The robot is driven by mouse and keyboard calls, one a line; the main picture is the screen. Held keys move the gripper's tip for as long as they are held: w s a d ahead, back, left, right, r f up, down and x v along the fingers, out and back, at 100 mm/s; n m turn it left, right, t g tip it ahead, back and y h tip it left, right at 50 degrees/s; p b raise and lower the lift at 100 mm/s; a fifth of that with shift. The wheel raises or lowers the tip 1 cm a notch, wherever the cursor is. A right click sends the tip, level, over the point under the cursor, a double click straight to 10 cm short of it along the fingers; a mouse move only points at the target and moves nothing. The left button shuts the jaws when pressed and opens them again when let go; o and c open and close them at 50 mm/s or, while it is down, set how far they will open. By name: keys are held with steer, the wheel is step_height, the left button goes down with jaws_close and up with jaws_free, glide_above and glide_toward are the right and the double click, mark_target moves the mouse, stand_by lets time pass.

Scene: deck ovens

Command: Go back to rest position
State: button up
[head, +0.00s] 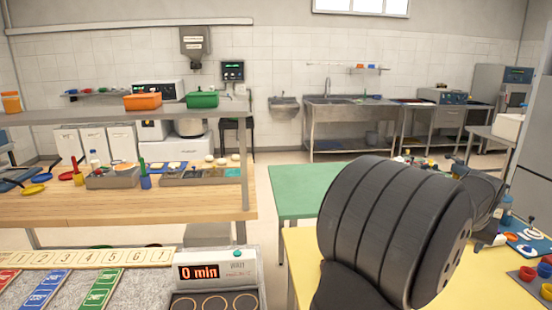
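A large dark grey ribbed link of my arm fills the lower right middle of the head view. Beyond it, a smaller dark part of my arm shows over the yellow table (415,292). This smaller part may include my gripper, but I cannot make out its fingertips. Whether it is open, shut or holding anything cannot be seen.
Small coloured items lie at the yellow table's right edge, including red cups (527,273). A green table (300,190) stands behind. At left is a wooden counter (130,208) with trays. A timer box (212,272) reading "0 min" sits in front. Floor shows between the tables.

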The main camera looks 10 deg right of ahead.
steer(key=w+d+f, duration=0.1)
steer(key=w+d, duration=0.3)
steer(key=d, duration=0.5)
steer(key=shift+f, duration=0.1)
steer(key=shift+a, duration=0.1)
steer(key=s+a, duration=0.3)
steer(key=a, duration=0.4)
steer(key=s+a, duration=0.4)
steer(key=a, duration=0.3)
steer(key=shift+a+r, duration=0.4)
steer(key=shift+r, duration=0.05)
steer(key=shift+d, duration=0.1)
